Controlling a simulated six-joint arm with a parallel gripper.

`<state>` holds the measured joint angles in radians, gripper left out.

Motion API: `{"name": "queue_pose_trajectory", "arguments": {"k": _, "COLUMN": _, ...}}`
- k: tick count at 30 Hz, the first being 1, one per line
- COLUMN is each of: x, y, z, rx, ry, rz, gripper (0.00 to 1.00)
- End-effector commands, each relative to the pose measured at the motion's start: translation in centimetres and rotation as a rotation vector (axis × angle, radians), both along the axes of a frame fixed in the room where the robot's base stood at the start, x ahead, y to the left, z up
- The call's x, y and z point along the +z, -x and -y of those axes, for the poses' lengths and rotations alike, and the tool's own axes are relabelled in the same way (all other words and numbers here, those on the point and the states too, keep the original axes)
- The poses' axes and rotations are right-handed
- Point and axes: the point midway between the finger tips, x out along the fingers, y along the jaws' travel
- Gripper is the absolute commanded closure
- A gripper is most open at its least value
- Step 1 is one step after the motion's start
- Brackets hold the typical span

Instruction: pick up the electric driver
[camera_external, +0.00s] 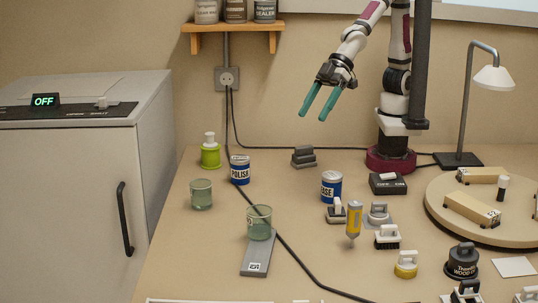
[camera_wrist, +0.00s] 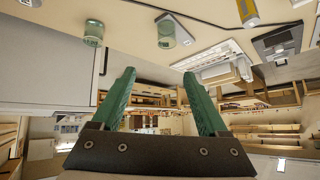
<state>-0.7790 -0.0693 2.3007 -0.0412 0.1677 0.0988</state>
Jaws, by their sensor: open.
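My gripper (camera_external: 322,116) hangs open and empty in the air above the back of the bench, its two green fingers apart and pointing down. It also shows open in the wrist view (camera_wrist: 161,95), with nothing between the fingers. A slim yellow and grey tool (camera_external: 354,219) with a tapered tip is on the bench right of centre, well below and to the right of my gripper. It looks most like the electric driver, but I cannot be sure. What seems the same tool shows at the wrist view's top edge (camera_wrist: 247,12), partly cut off.
A green glass (camera_external: 259,222) stands at a grey plate (camera_external: 255,262). A black cable (camera_external: 290,252) crosses the bench. A round board (camera_external: 440,207) and lamp (camera_external: 492,78) stand right.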

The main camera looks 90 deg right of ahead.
Motion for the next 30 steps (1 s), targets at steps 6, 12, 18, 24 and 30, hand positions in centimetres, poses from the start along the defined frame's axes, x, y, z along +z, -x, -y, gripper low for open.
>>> {"name": "queue_pose_trajectory", "arguments": {"k": 6, "x": 1.0, "y": 8.9, "z": -16.6, "rx": 0.455, "ry": -0.250, "rz": 0.298, "gripper": 0.23}}
{"name": "queue_pose_trajectory", "arguments": {"k": 12, "x": -9.7, "y": 9.5, "z": -17.1, "rx": 0.476, "ry": -0.267, "rz": 0.320, "gripper": 0.23}}
{"name": "queue_pose_trajectory", "arguments": {"k": 18, "x": -15.9, "y": 9.4, "z": -17.2, "rx": 0.475, "ry": -0.275, "rz": 0.326, "gripper": 0.23}}
{"name": "queue_pose_trajectory", "arguments": {"k": 24, "x": -17.2, "y": 8.6, "z": -19.1, "rx": 0.476, "ry": -0.281, "rz": 0.331, "gripper": 0.23}}
{"name": "queue_pose_trajectory", "arguments": {"k": 30, "x": -18.8, "y": 7.2, "z": -22.6, "rx": 0.477, "ry": -0.280, "rz": 0.331, "gripper": 0.23}}
